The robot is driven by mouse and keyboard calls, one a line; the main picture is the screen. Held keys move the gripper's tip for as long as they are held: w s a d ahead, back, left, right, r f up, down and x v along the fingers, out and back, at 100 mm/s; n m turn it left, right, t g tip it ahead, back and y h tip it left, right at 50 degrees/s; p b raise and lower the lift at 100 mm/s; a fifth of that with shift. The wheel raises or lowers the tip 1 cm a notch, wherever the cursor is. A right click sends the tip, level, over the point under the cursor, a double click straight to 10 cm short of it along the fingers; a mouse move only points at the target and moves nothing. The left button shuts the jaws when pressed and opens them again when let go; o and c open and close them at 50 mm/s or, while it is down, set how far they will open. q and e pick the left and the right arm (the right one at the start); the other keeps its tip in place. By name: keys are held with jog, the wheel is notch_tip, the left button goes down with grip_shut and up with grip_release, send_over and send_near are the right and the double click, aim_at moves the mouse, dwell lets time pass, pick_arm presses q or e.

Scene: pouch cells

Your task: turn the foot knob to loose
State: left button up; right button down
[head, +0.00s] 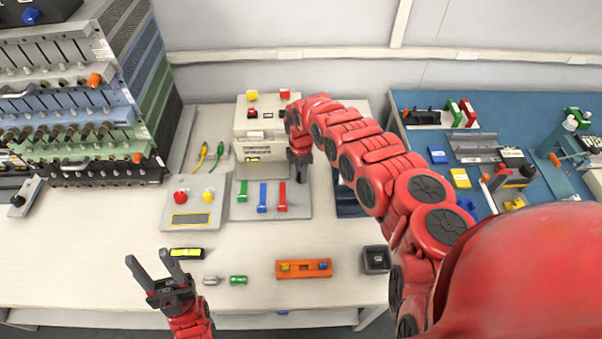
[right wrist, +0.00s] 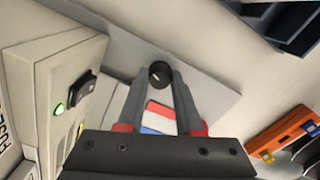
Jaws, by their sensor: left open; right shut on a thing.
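The foot knob (right wrist: 159,74) is a small round black knob with a white pointer line, on a light grey plate (right wrist: 205,95). In the right wrist view it sits between the fingertips of my right gripper (right wrist: 162,78), which is shut on it. A red, white and blue label (right wrist: 158,116) lies on the plate between the fingers. In the head view my right gripper (head: 301,172) points down at the plate's back right, beside the pale machine, and hides the knob. My left gripper (head: 152,274) is open and empty above the table's front left.
Green, blue and red handles (head: 262,197) stand on the plate left of my right gripper. A pale machine (head: 258,138) stands behind. A button box (head: 192,203) is to the left. An orange level (head: 303,268) and a dark cup (head: 376,259) lie in front.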

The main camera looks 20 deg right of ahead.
jog(key=shift+w, duration=0.1)
jog(key=c, duration=0.6)
grip_release()
jog(key=shift+o, duration=0.2)
jog(key=shift+r, duration=0.15)
notch_tip(320, 180, up, 17)
jog(key=b, duration=0.1)
jog(key=shift+b, duration=0.3)
